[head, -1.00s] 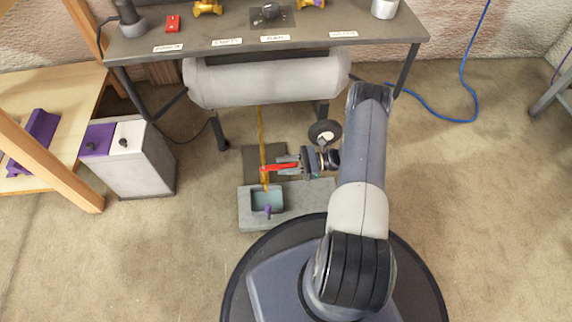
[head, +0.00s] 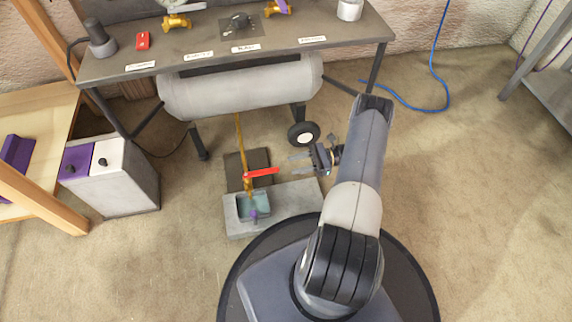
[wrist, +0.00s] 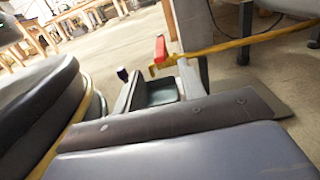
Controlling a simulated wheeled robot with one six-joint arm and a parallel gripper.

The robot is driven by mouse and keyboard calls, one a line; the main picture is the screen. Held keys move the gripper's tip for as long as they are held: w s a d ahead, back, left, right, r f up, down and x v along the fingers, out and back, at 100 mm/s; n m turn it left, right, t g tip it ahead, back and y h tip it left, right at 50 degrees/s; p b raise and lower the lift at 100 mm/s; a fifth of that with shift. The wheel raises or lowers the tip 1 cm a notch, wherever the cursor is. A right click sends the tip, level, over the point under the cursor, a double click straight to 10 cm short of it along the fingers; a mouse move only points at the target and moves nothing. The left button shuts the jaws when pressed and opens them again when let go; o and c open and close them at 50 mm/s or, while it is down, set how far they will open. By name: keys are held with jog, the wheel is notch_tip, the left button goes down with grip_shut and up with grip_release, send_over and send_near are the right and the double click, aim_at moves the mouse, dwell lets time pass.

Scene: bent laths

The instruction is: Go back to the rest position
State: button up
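My gripper (head: 300,164) is open and empty at the left end of my bent arm, its two fingers apart and pointing left in the head view. The red lever (head: 262,173) sits on the thin yellow pipe (head: 241,140) under the tank, a short gap left of my fingers. In the wrist view the red lever (wrist: 160,48) and yellow pipe (wrist: 245,42) show beyond my gripper fingers (wrist: 160,82).
A grey block with a teal basin (head: 240,208) lies below the lever. A bin (head: 120,185) stands left.

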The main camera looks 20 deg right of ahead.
aim_at(268, 170)
jog(key=shift+d, duration=0.25)
jog(key=a, duration=0.3)
jog(key=w+a+b, duration=0.1)
jog(key=a, duration=0.3)
jog(key=w+a+b, duration=0.1)
jog(key=a, duration=0.2)
jog(key=shift+a, duration=0.35)
jog(key=shift+t, duration=0.3)
jog(key=shift+s, duration=0.15)
jog(key=shift+m, duration=0.3)
jog(key=shift+r, duration=0.1)
